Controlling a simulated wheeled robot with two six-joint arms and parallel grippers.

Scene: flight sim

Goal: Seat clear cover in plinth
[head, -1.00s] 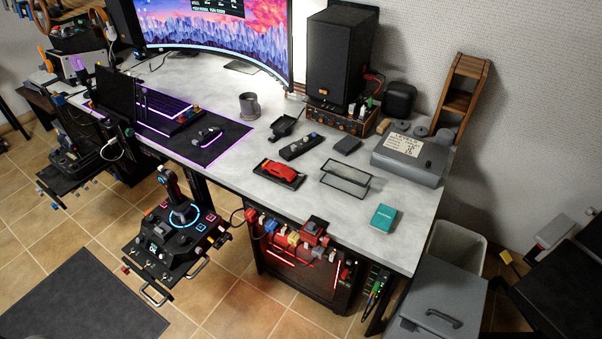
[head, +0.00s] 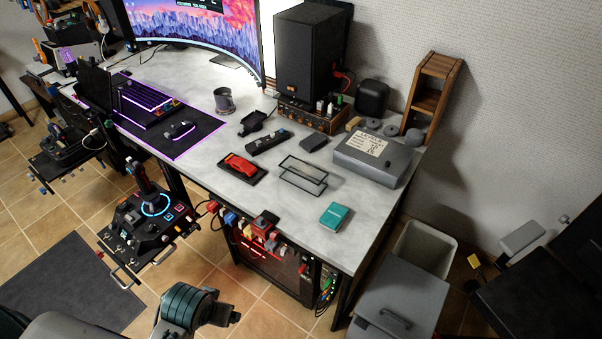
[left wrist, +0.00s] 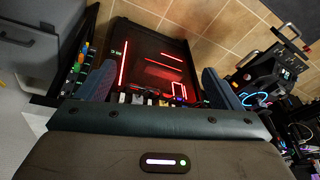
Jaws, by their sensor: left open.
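The clear cover (head: 303,176) is a see-through box with thin dark edges, lying on the grey desk. The plinth (head: 256,179) is a flat black base left of it, with a red model car (head: 241,165) on it. The cover and plinth are apart. My left arm enters at the bottom left of the head view, low in front of the desk and well short of both. In the left wrist view my left gripper (left wrist: 157,86) is open and empty, its two fingers spread before the red-lit computer case. My right gripper is not in view.
A teal box (head: 335,216) lies near the desk's front edge, right of the cover. A grey case (head: 375,160), a black rail with knobs (head: 267,142) and a mug (head: 224,100) stand around. A joystick panel (head: 150,228) and coloured plugs (head: 262,228) stick out in front.

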